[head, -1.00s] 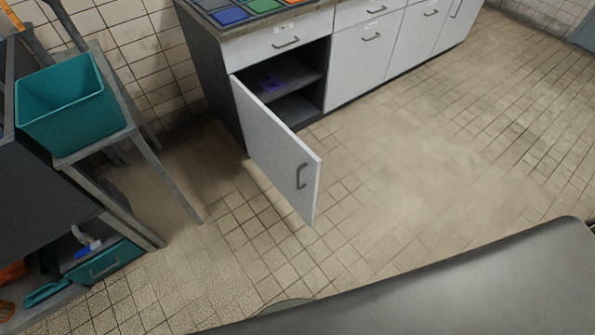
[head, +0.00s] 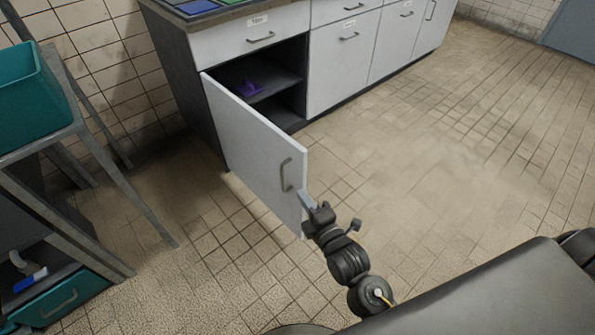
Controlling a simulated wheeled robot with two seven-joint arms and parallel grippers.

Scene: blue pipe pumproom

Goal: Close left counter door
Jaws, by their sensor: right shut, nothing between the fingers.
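The left counter door (head: 250,140) is white with a grey bar handle (head: 286,174) near its free edge. It stands swung wide open from the left end of the counter (head: 230,40). The open compartment has a dark shelf with a purple object (head: 250,88) on it. My right gripper (head: 303,197) is shut and empty, at the free edge of the door, just right of and below the handle. I cannot tell whether it touches the door. My left gripper is out of view.
A grey metal table (head: 100,150) with a teal bin (head: 28,98) stands at the left. A teal drawer or box (head: 60,300) sits low at the lower left. The tiled floor (head: 430,150) right of the door is clear.

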